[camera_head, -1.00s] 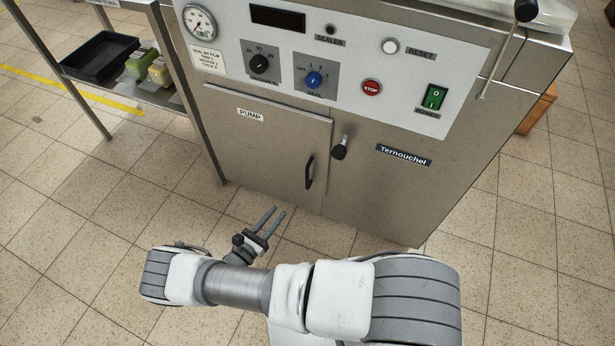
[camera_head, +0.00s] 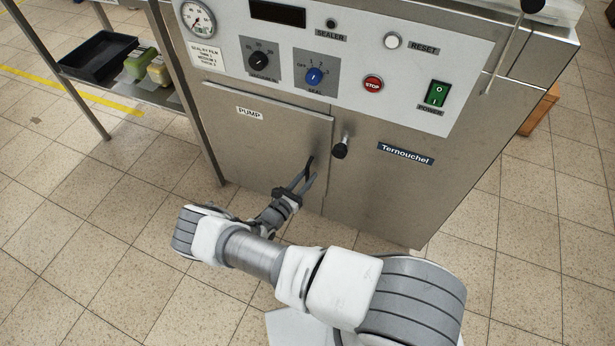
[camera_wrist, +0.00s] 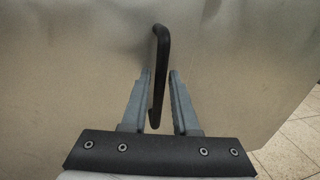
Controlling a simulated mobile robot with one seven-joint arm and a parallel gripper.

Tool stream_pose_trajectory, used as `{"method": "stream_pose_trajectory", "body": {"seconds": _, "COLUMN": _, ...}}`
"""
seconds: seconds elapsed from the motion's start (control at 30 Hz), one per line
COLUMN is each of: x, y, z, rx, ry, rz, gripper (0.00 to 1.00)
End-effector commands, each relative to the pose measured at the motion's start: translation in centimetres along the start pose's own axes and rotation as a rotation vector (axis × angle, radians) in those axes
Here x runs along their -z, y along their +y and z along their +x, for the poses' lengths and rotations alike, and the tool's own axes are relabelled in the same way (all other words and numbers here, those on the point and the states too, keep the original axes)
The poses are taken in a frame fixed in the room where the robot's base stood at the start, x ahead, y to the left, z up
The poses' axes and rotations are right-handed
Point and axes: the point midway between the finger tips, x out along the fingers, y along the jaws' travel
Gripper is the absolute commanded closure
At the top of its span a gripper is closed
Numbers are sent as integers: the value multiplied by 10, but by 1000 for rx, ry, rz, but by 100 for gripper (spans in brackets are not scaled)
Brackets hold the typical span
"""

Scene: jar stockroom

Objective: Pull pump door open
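In the wrist view the handle (camera_wrist: 160,62) runs upright between the two grey fingers. My gripper (camera_wrist: 160,82) is open, with one finger on each side of the handle's lower part; narrow gaps show beside it. In the head view my gripper (camera_head: 303,182) is at the handle and hides its lower part.
A black knob (camera_head: 340,150) sticks out just right of the door. The control panel (camera_head: 345,40) is above. A metal shelf rack (camera_head: 180,98) with a black tray (camera_head: 97,56) stands at the left. Tiled floor (camera_head: 110,225) before the door's left side is clear.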

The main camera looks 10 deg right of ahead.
Motion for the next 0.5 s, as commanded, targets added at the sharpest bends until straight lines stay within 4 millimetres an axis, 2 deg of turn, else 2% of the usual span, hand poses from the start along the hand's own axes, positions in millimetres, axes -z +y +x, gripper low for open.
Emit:
{"method": "stream_pose_trajectory", "body": {"seconds": 0.33, "x": 0, "y": 0, "z": 5, "rx": 0, "ry": 0, "rz": 0, "gripper": 72}}
{"method": "stream_pose_trajectory", "body": {"seconds": 0.37, "x": 0, "y": 0, "z": 5, "rx": 0, "ry": 0, "rz": 0, "gripper": 74}}
{"method": "stream_pose_trajectory", "body": {"seconds": 0.5, "x": 0, "y": 0, "z": 5, "rx": 0, "ry": 0, "rz": -1, "gripper": 99}}
